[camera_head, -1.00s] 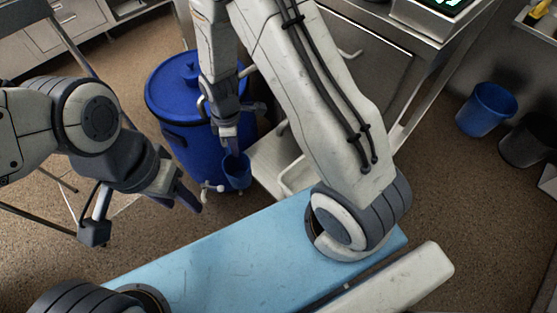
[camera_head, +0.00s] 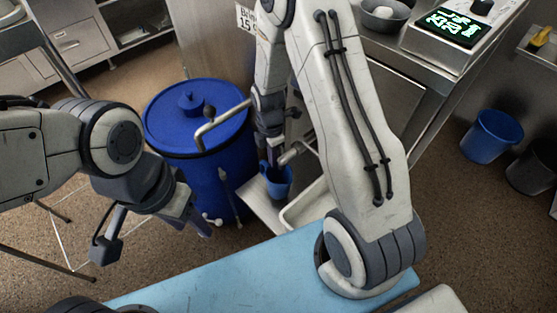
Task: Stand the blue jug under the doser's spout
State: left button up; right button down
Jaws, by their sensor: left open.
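The small blue jug (camera_head: 278,186) hangs upright from my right gripper (camera_head: 274,162), whose fingers are at its rim. A short metal spout (camera_head: 292,153) shows just above and to the right of the jug, close to the fingers. My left gripper (camera_head: 200,226) is open and empty, low in front of the blue drum.
A big lidded blue drum (camera_head: 190,128) stands left of the jug, with a bent metal pipe (camera_head: 222,120) across its right side. A steel cart with a scale (camera_head: 450,28) and bowl (camera_head: 384,14) is at the right. Blue (camera_head: 491,137) and black bins stand far right.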

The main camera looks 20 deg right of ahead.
aim_at(274, 178)
jog(key=f+b, duration=0.1)
jog(key=b, duration=0.1)
jog(key=d+f+b, duration=0.1)
jog(key=f, duration=0.1)
jog(key=shift+w+f+b, duration=0.2)
jog(key=shift+b, duration=0.2)
jog(key=shift+f, duration=0.2)
jog(key=c, duration=1.4)
grip_release()
jog(key=shift+o, duration=0.2)
